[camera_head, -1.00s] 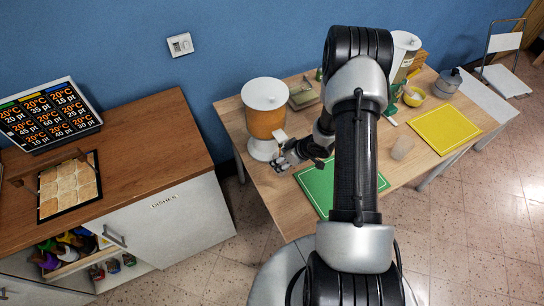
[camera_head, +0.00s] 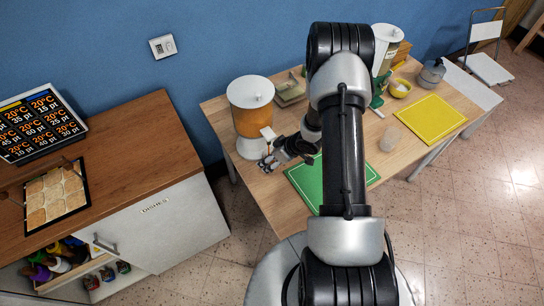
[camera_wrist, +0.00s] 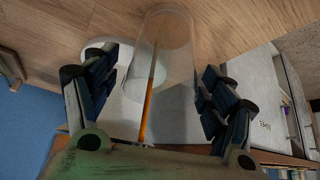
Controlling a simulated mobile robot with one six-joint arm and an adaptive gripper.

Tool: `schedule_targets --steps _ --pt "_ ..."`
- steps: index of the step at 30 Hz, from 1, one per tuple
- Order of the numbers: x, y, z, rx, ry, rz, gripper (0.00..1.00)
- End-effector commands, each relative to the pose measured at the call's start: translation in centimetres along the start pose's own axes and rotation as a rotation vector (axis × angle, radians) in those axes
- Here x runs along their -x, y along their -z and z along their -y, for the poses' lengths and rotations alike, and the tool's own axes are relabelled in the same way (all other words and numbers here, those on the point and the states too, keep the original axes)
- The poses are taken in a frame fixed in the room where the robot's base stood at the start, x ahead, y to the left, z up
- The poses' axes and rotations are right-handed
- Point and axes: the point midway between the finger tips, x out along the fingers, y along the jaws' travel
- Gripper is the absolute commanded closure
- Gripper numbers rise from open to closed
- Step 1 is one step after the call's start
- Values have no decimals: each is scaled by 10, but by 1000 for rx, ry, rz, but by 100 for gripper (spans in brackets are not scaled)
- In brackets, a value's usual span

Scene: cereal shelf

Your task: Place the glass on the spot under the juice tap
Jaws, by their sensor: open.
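The juice dispenser (camera_head: 251,120) is a clear tank of orange juice with a white lid, at the table's left end. Its white tap (camera_head: 268,132) sticks out at the front right. My gripper (camera_head: 268,164) is just below and in front of the tap. In the wrist view my gripper (camera_wrist: 158,100) is open. A clear empty glass (camera_wrist: 172,60) stands on the table between and beyond its fingers, with a gap to the fingers. The dispenser's white base (camera_wrist: 97,50) shows beside it. In the head view this glass is too small to make out.
A green mat (camera_head: 305,184) lies right of my gripper, partly behind my arm. Another clear glass (camera_head: 390,139) stands by the yellow mat (camera_head: 430,118). A second dispenser (camera_head: 386,45) is at the back. The cabinet (camera_head: 165,225) stands left, across a floor gap.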

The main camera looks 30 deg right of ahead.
Motion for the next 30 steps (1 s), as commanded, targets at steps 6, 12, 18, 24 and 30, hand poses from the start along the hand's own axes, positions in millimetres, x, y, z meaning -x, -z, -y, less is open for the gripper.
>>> schedule_targets --steps 6,12,18,24,30 --pt "12 6 -2 1 -4 -5 24" --pt "54 6 -2 -1 -5 -3 24" --pt "96 5 -2 -1 -4 -2 24" --pt "120 4 -1 0 -2 -2 24" --pt "145 25 -17 18 -84 30 24"
